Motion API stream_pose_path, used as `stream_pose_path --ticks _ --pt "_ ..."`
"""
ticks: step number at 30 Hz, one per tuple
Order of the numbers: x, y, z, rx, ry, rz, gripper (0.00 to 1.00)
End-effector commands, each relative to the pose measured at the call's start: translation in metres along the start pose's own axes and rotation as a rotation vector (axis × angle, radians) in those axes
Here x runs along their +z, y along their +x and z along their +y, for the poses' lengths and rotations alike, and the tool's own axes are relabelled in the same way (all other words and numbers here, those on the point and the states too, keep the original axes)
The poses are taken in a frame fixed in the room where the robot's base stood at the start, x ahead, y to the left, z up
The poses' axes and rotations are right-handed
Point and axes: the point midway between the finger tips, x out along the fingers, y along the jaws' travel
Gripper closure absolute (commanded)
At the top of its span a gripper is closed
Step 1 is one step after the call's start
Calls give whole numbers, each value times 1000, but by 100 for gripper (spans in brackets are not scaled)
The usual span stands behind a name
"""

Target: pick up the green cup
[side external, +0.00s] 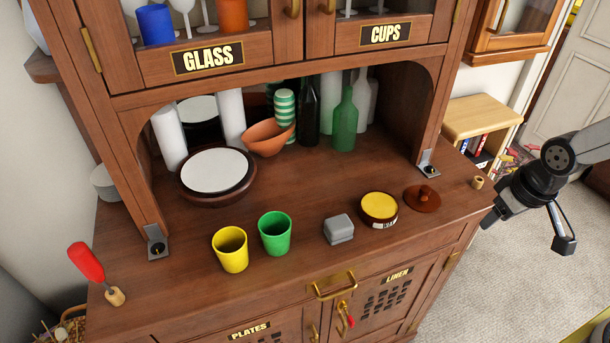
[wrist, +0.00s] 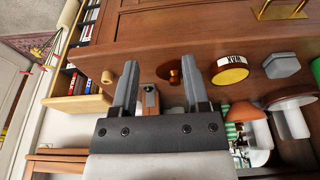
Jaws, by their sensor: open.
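The green cup (side external: 275,233) stands upright and empty on the wooden counter, just right of the yellow cup (side external: 230,249). My gripper (side external: 527,221) is off to the right, beyond the counter's right end and well away from the green cup. In the wrist view my gripper (wrist: 158,80) shows two grey fingers spread apart with nothing held between them.
Right of the cups are a grey box (side external: 338,229), a yellow-topped round tin (side external: 379,208) and a brown lid (side external: 422,198). Behind stand a plate (side external: 216,172), a tilted orange bowl (side external: 267,138) and a green bottle (side external: 345,122). A red-handled tool (side external: 86,262) is at left.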

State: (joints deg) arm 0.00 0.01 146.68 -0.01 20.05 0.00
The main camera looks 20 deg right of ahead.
Motion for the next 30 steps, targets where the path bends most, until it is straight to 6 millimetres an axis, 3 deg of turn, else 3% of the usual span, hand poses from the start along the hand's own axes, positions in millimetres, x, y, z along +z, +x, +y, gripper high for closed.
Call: stream_pose_path --ticks 7,8,11,12,23,30 --pt "0 0 0 0 0 0 41" --pt "0 0 0 0 0 0 35" --pt "0 0 0 0 0 0 3" --pt "0 0 0 0 0 0 0" --pt "-3 2 -4 -12 34 -13 0" --pt "-17 12 -26 -78 225 -100 0"
